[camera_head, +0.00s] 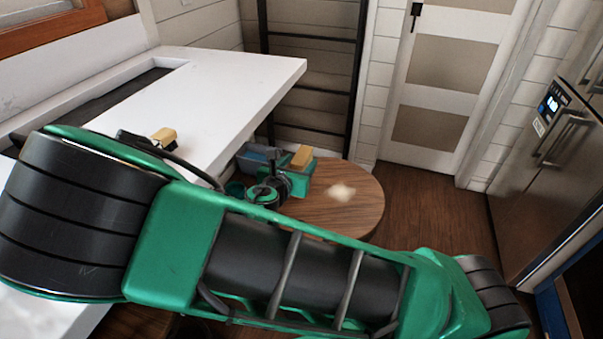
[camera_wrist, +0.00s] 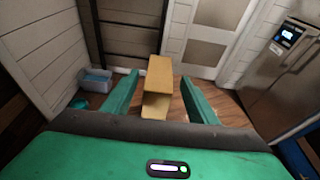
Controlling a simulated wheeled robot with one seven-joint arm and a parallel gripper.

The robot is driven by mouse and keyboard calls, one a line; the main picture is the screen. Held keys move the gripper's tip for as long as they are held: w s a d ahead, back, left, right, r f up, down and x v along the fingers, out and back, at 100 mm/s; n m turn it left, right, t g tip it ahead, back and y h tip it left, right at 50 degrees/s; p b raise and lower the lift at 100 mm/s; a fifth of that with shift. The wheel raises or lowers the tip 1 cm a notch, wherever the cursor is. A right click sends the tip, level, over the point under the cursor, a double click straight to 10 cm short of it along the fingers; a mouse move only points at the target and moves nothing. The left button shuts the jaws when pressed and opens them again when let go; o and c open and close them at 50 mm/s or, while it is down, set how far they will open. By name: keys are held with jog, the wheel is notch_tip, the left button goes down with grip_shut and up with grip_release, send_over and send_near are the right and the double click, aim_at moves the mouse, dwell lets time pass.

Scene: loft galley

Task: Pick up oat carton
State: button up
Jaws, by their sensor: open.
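A tan box-shaped carton (camera_wrist: 158,75), probably the oat carton, stands ahead of my gripper in the wrist view. It shows in the gap between the two green fingers, with space on both sides. My gripper (camera_wrist: 161,92) is open and holds nothing that I can see. In the head view a tan block (camera_head: 302,156) shows just beyond my green gripper (camera_head: 297,172), over the far side of the round table. My arm hides much of the foreground, and the carton's base is not clear. No label is readable.
The round wooden table (camera_head: 355,208) has a pale patch on top. A white counter (camera_head: 235,85) at left carries another small tan object (camera_head: 163,135). A blue bin (camera_wrist: 96,80) sits by the wall. A steel fridge (camera_head: 545,150) stands at right, with open floor before the door.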

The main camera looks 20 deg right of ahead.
jog(key=shift+x, duration=3.65)
jog(key=shift+a+f, duration=0.1)
jog(key=shift+a, duration=0.05)
jog(key=c, duration=1.1)
